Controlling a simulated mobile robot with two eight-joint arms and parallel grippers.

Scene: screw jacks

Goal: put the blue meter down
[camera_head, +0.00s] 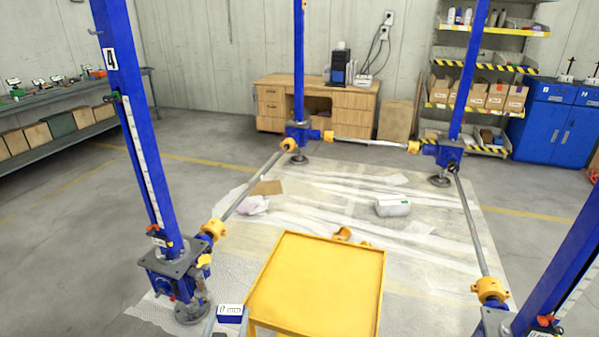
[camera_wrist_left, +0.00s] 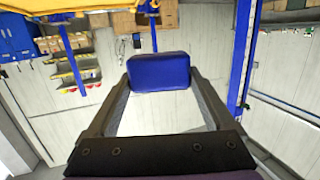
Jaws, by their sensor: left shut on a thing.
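The blue meter (camera_head: 231,315), a small box with a white labelled face, shows at the bottom of the head view. My left gripper (camera_head: 229,321) is shut on it. In the left wrist view the meter (camera_wrist_left: 158,72) sits between the tips of my left gripper's two fingers (camera_wrist_left: 160,84). The meter is held beside the near left corner of the yellow cart (camera_head: 318,285), whose flat top is empty. Whether the meter touches the cart cannot be told. My right gripper is in neither view.
Blue screw-jack columns (camera_head: 140,130) stand around the cart, joined by grey shafts (camera_head: 251,187) with yellow couplings. Plastic sheeting (camera_head: 330,210) covers the floor, with a white bundle (camera_head: 393,207) on it. A wooden desk (camera_head: 275,105) and shelving (camera_head: 470,95) stand behind.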

